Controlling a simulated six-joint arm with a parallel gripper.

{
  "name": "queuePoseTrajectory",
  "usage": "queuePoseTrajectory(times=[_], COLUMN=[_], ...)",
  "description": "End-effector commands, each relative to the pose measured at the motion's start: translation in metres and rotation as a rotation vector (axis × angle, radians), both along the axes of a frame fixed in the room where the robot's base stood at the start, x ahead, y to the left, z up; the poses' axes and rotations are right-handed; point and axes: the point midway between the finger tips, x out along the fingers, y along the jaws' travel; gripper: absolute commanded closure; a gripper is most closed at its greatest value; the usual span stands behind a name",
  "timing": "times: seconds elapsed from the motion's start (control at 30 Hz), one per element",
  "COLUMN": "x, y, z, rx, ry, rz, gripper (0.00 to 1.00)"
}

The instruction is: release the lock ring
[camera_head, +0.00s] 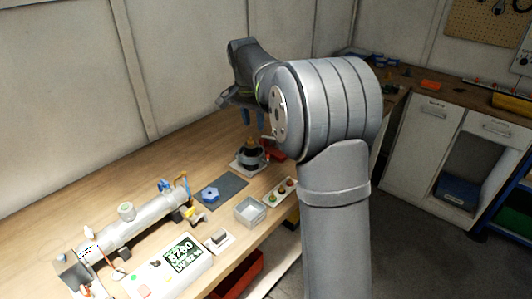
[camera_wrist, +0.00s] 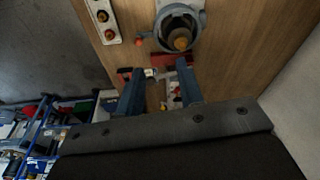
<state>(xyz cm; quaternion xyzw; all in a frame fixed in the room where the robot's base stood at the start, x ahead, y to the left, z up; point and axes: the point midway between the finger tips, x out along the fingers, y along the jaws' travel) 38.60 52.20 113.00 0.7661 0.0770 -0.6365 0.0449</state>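A round fixture (camera_head: 250,156) with a dark body and an amber top stands on a light plate near the table's right end. In the wrist view a grey ring (camera_wrist: 203,22) surrounds its dark opening with an amber piece inside; a small arm with a red knob (camera_wrist: 138,42) sticks out left. This looks like the lock ring, but I cannot be sure. My gripper (camera_wrist: 160,88) has its two blue fingers apart with nothing held between them. In the head view my gripper (camera_head: 253,117) hangs above the fixture, apart from it; my arm hides part of the area.
A silver cylinder (camera_head: 145,219) lies at the left. A dark mat (camera_head: 232,184) carries a blue part (camera_head: 210,194). A grey tray (camera_head: 250,211), a button strip (camera_head: 281,192) and a display unit (camera_head: 168,268) line the front. Bare wood lies behind; a wall borders the table.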

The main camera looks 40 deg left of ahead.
Motion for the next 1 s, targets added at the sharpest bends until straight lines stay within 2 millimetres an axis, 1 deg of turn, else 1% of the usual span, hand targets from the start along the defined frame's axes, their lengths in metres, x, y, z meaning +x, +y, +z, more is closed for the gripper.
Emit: queuePoseTrajectory(times=[0.03, 0.2, 0.3, 0.47, 0.57, 0.67, 0.77, 1.0], x=[-0.008, -0.026, -0.033, -0.037, -0.035, -0.031, -0.024, -0.005], y=[-0.011, -0.040, -0.052, -0.060, -0.060, -0.058, -0.055, -0.047], z=[0.011, 0.032, 0.038, 0.042, 0.036, 0.023, 0.004, -0.045], rx=[0.008, 0.024, 0.027, 0.029, 0.029, 0.026, 0.026, 0.026], ry=[-0.035, -0.136, -0.175, -0.205, -0.208, -0.205, -0.205, -0.204], rz=[0.033, 0.137, 0.178, 0.211, 0.214, 0.214, 0.214, 0.213], gripper=[0.66, 0.66, 0.66, 0.66, 0.66, 0.66, 0.66, 0.66])
